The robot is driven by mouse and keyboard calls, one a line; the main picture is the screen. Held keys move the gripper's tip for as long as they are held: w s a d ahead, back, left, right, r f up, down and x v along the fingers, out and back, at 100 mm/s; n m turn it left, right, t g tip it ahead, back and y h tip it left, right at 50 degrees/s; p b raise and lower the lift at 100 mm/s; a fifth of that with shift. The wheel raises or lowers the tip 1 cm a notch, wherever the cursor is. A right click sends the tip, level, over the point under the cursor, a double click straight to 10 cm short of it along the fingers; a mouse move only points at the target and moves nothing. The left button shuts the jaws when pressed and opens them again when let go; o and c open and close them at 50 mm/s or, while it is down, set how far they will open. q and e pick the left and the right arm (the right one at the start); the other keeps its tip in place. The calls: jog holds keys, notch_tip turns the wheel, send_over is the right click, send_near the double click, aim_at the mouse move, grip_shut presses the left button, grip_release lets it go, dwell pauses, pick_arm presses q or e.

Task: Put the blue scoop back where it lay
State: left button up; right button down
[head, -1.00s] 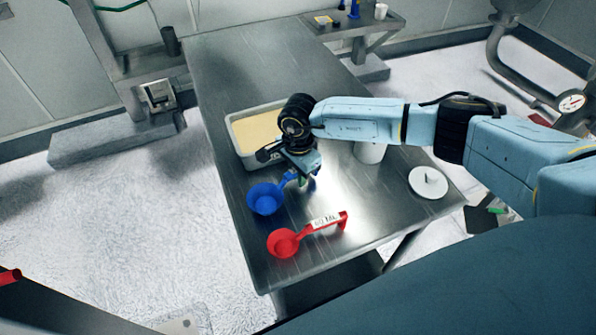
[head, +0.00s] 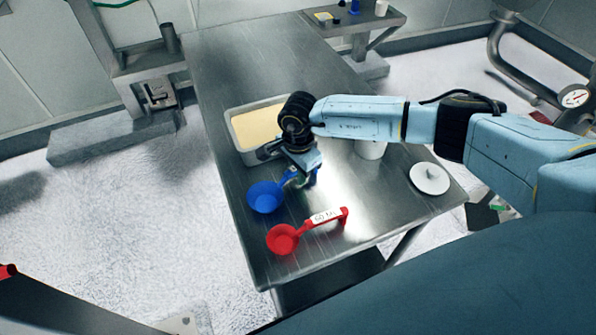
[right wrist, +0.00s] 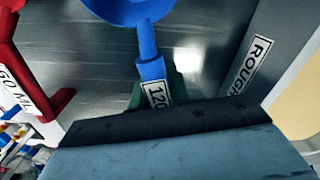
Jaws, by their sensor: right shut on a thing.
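The blue scoop (head: 265,197) is on or just above the metal table (head: 230,65), left of the red scoop's far side in the head view; I cannot tell whether its bowl touches the table. My right gripper (head: 301,176) is shut on its handle. In the right wrist view the blue scoop (right wrist: 150,62) runs from its bowl at the top down to a handle with a "120" label, between the green fingertips (right wrist: 157,92). My left gripper is not in view.
A red scoop (head: 284,240) labelled "60 ML" lies nearer the table's front edge. A tray of pale yellow powder (head: 238,146) stands behind my gripper. A white container (head: 371,149) and a round white lid (head: 430,179) are to the right.

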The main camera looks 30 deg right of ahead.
jog(key=c, duration=1.3)
grip_release()
jog(key=shift+o, duration=0.2)
